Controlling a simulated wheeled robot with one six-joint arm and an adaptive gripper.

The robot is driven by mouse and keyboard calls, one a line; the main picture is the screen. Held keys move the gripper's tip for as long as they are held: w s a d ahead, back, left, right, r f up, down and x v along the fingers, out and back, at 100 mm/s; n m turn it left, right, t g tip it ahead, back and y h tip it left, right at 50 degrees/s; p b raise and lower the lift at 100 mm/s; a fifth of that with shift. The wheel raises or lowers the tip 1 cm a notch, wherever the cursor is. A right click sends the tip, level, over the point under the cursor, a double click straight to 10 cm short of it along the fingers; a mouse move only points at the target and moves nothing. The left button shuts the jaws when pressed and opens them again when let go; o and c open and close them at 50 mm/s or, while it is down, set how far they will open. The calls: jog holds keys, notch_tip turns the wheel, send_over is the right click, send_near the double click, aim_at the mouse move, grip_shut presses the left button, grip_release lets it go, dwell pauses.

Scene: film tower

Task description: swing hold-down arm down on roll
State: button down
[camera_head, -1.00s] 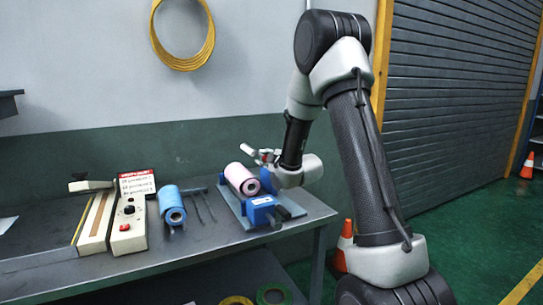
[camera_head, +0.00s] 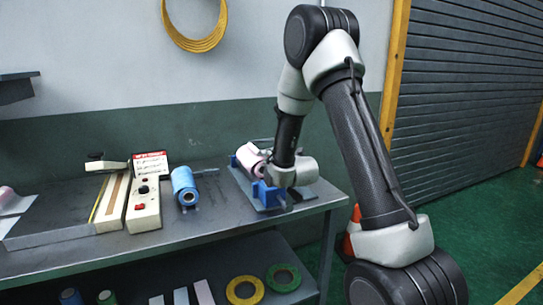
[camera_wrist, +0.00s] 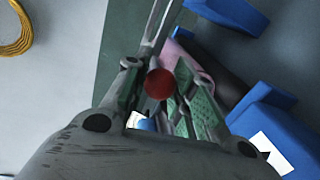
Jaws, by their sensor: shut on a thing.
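The pink roll (camera_head: 250,158) lies on the blue stand (camera_head: 263,196) at the right end of the bench. It also shows behind my gripper in the wrist view (camera_wrist: 186,64). In the wrist view my gripper (camera_wrist: 157,92) is shut on the red ball knob (camera_wrist: 159,84). A grey metal bar, the hold-down arm (camera_wrist: 157,25), runs up from beside the knob. In the head view my wrist hides the fingers, the knob and most of the hold-down arm. I cannot tell whether the arm touches the roll.
Tape rings (camera_head: 245,290) lie on the lower shelf. An orange cone (camera_head: 352,232) is by the bench's right end.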

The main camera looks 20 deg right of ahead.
dwell(0.4)
jog(key=c, duration=1.1)
grip_release()
jog(key=shift+c, duration=0.2)
jog(key=s, duration=0.5)
jog(key=s+r, duration=0.1)
jog(key=s, duration=0.1)
jog(key=shift+s+d+r, duration=0.1)
jog(key=shift+s, duration=0.1)
jog(key=shift+r, duration=0.1)
